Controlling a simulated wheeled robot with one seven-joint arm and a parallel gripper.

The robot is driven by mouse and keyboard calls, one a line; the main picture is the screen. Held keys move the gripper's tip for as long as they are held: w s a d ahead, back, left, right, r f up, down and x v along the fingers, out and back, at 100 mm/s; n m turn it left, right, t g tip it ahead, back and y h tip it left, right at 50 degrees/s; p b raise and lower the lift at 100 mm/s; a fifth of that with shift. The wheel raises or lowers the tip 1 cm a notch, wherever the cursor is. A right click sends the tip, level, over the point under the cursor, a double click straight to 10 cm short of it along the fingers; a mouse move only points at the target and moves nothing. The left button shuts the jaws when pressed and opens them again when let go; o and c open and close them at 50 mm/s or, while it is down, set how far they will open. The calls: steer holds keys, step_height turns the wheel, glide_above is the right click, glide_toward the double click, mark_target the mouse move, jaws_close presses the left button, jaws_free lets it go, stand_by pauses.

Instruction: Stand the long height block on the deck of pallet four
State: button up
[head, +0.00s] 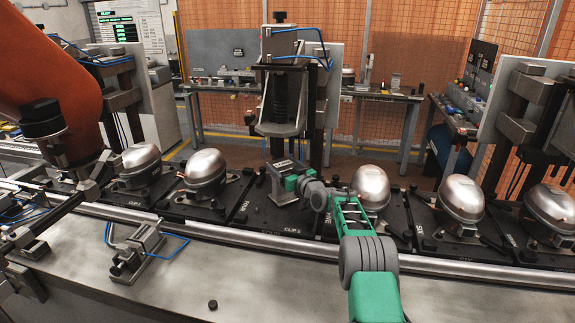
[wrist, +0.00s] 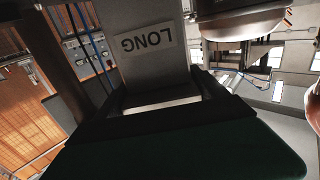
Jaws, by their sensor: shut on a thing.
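The long height block (wrist: 147,45) is a grey block with a LONG label, seen upside down in the wrist view. My gripper (wrist: 160,103) is shut on it, with the dark fingers on either side. The pallet's number is not clearly readable.
Silver compressors stand on pallets to the left (head: 205,172) and right (head: 460,200); one (head: 370,187) is close behind my arm. A press-like fixture (head: 283,95) rises behind the block. A steel rail (head: 240,234) runs in front. A small clamp (head: 136,250) sits on the bench.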

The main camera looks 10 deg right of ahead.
steer(key=shift+w+a+r, duration=0.1)
steer(key=shift+w+r, duration=0.2)
steer(key=shift+f, duration=0.1)
steer(key=o, duration=1.6)
steer(key=shift+f, duration=0.5)
steer(key=o, duration=0.4)
steer(key=shift+s, duration=0.1)
steer(key=shift+r, duration=0.1)
